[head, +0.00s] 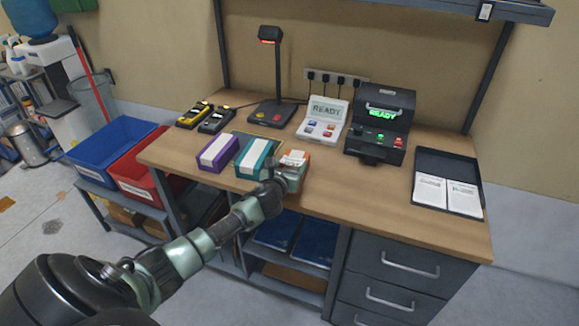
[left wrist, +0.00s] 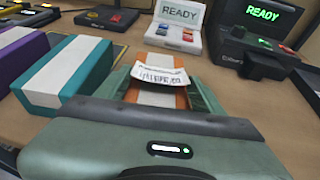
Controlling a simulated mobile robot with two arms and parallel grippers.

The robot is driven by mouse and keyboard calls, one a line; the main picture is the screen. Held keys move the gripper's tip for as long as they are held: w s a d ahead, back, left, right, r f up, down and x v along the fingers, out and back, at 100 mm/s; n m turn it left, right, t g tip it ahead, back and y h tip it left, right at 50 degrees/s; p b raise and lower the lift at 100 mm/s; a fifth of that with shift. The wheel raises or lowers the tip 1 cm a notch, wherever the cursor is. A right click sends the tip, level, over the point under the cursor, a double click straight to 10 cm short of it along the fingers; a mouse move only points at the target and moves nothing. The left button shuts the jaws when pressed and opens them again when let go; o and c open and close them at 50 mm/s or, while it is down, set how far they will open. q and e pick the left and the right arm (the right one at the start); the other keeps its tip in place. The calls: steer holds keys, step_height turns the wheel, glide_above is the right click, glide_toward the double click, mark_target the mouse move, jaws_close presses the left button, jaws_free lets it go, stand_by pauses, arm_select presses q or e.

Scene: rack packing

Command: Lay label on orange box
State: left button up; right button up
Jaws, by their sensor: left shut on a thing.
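The orange box (head: 305,171) is at the table's front edge, right of the teal box. In the left wrist view the orange box (left wrist: 157,98) has a white stripe along its top and sits between my fingers. My left gripper (head: 287,175) is shut on its sides, and the fingers also show in the left wrist view (left wrist: 160,92). A white printed label (left wrist: 160,74) lies across the box top, slightly curled; it shows in the head view (head: 294,158). I cannot tell whether it lies flat everywhere, or whether the box touches the table. My right gripper is out of view.
A teal box (head: 256,157) and a purple box (head: 214,153) stand close on the left. Behind are a scale reading READY (head: 321,121), a dark printer (head: 380,125) and a scanner stand (head: 272,112). A black tray (head: 447,206) with papers lies right; the front-right table is clear.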

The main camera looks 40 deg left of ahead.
arm_select(q)
steer(key=shift+s, duration=0.2)
steer(key=shift+s+d+p, duration=0.15)
steer(key=shift+s+p, duration=0.2)
steer(key=shift+s+d+p, duration=0.3)
steer(key=shift+s+p, duration=0.05)
steer(key=shift+s, duration=0.55)
steer(key=o, duration=0.8)
steer(key=shift+c, duration=0.2)
steer(key=shift+s, duration=0.1)
steer(key=v, duration=0.7)
steer(key=shift+s+d+b, duration=0.15)
steer(key=shift+s+b, duration=0.1)
steer(key=shift+b, duration=0.05)
steer(key=shift+r, duration=0.1)
